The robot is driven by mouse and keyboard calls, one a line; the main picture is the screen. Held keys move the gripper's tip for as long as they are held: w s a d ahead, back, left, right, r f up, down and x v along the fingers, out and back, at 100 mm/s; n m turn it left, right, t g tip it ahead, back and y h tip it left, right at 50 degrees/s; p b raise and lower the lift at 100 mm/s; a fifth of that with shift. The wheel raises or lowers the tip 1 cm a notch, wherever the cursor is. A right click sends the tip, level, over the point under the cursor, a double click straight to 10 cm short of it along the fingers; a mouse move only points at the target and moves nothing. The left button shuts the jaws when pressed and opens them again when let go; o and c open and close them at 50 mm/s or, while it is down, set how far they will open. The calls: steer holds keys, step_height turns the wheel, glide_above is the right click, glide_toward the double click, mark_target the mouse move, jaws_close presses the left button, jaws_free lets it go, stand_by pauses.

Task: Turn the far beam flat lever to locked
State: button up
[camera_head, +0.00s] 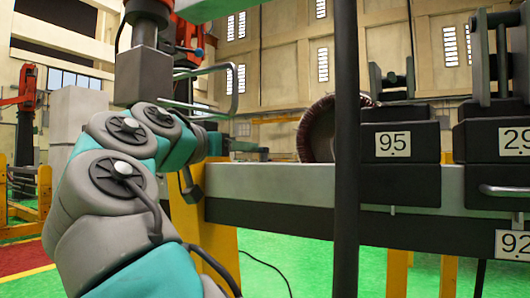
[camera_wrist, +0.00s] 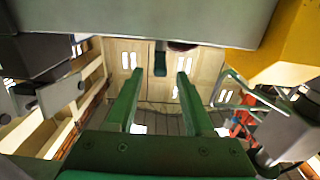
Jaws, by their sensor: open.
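My gripper (camera_wrist: 159,76) shows in the wrist view as two green fingers, spread apart with nothing clamped between them. A short dark lever-like tab (camera_wrist: 160,62) hangs from the edge of a grey beam (camera_wrist: 130,18), between and just beyond the fingertips in the picture; I cannot tell whether it touches them. In the head view, a dark bent piece (camera_head: 190,188) hangs by the left end of the grey beam (camera_head: 260,183), close to my arm. I cannot tell whether it is the same lever. My fingers are not clearly visible there.
A yellow post (camera_head: 205,232) stands under the beam's left end; a yellow block (camera_wrist: 270,55) shows top right in the wrist view. A dark vertical pole (camera_head: 346,150) crosses the head view. A brown wound ring (camera_head: 317,132) and a black block marked 95 (camera_head: 398,160) are on the right.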

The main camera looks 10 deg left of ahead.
steer(key=x, duration=0.7)
steer(key=shift+w+d+p, duration=0.15)
steer(key=shift+w+p, duration=0.2)
steer(key=shift+p, duration=0.05)
jaws_close()
stand_by(1.1)
